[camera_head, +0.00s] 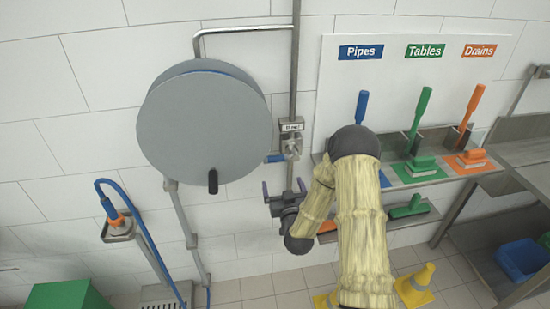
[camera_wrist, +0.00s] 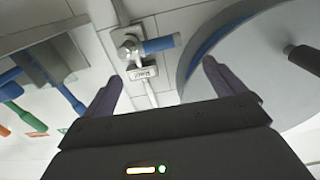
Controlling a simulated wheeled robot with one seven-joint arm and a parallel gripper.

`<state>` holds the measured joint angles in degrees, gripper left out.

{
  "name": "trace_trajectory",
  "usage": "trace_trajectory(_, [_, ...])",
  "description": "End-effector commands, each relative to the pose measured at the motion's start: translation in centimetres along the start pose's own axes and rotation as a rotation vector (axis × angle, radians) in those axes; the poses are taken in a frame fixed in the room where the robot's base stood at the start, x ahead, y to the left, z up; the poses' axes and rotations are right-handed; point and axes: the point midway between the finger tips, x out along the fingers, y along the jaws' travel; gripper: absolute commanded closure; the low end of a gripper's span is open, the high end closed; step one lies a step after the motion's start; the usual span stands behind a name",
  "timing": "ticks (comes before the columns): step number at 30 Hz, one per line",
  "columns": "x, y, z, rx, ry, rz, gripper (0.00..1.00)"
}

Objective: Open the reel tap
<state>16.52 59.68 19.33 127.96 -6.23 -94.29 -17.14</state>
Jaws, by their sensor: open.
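The reel tap (camera_head: 291,143) is a metal valve on the vertical wall pipe, with a small label plate that seems to read "Reel". Its blue handle (camera_head: 275,159) points left, across the pipe. In the wrist view the tap body (camera_wrist: 131,47) and blue handle (camera_wrist: 160,44) show beyond the fingertips, with the handle lying between the two finger directions. My gripper (camera_head: 284,187) is open and empty, just below the tap in the head view and apart from it. Its two dark fingers also frame the wrist view (camera_wrist: 161,74).
A large grey hose reel (camera_head: 200,125) with a black knob hangs close left of the tap. A white board (camera_head: 400,80) with coloured brushes and scrapers is to the right. A blue hose (camera_head: 150,240) hangs at lower left.

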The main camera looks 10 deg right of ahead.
Motion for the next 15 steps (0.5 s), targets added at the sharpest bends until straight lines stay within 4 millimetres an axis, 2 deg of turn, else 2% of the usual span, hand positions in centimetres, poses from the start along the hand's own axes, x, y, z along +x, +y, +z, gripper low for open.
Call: trace_trajectory(15, [7.5,0.0,-0.2,0.0,0.002,0.0,0.05])
